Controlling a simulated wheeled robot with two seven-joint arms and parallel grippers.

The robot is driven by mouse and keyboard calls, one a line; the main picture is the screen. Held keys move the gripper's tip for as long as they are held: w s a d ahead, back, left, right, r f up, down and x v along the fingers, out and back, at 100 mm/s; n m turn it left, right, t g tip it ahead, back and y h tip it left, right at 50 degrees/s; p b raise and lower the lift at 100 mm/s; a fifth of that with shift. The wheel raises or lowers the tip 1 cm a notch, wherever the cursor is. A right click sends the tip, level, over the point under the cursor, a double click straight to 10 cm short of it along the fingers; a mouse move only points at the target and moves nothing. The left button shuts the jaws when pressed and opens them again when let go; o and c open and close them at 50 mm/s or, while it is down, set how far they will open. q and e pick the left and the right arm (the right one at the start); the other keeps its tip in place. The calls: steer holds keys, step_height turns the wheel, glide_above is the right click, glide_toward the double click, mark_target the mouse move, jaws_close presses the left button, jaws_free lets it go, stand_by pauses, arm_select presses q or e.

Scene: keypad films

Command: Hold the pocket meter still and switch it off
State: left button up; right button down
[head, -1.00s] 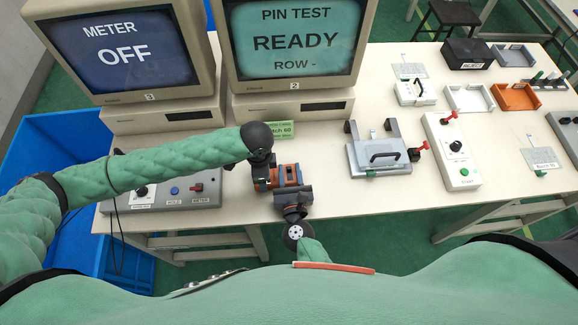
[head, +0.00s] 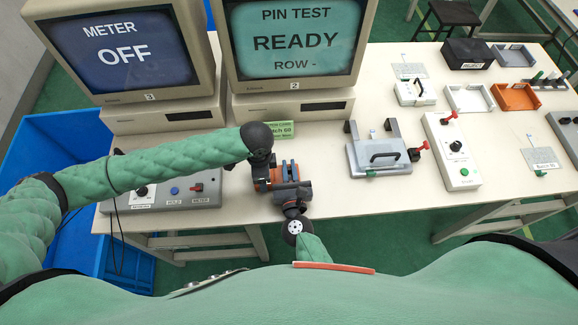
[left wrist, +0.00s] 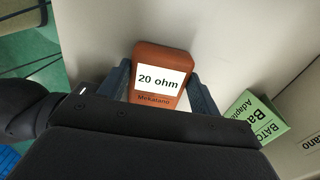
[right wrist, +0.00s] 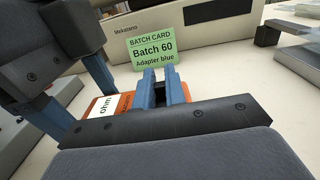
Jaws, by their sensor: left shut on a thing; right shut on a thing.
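The pocket meter (left wrist: 158,57) is a small orange-brown block with a white "20 ohm" display. My left gripper (left wrist: 160,78) is shut on it, one blue finger on each side. The meter's orange side and part of its display also show in the right wrist view (right wrist: 103,106). My right gripper (right wrist: 166,80) has its blue fingers close together at the meter's edge, shut on a small dark part that is mostly hidden. In the head view both grippers meet near the table's front edge, hiding most of the meter. The left monitor (head: 125,50) reads "METER OFF".
A green batch card (right wrist: 152,50) reads "Batch 60, Adapter blue" and stands behind the grippers. A second monitor (head: 292,45) reads "PIN TEST READY". A grey fixture (head: 378,157) stands to the right, a switch box (head: 205,190) to the left.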

steer(key=shift+s, duration=1.15)
steer(key=c, duration=1.4)
jaws_free()
steer(key=shift+c, duration=0.2)
steer(key=shift+s, duration=0.1)
steer(key=s, duration=1.1)
steer(key=shift+s+d, duration=0.2)
steer(key=shift+s, duration=0.2)
arm_select(q)
steer(key=o, duration=0.9)
steer(key=shift+r, duration=4.5)
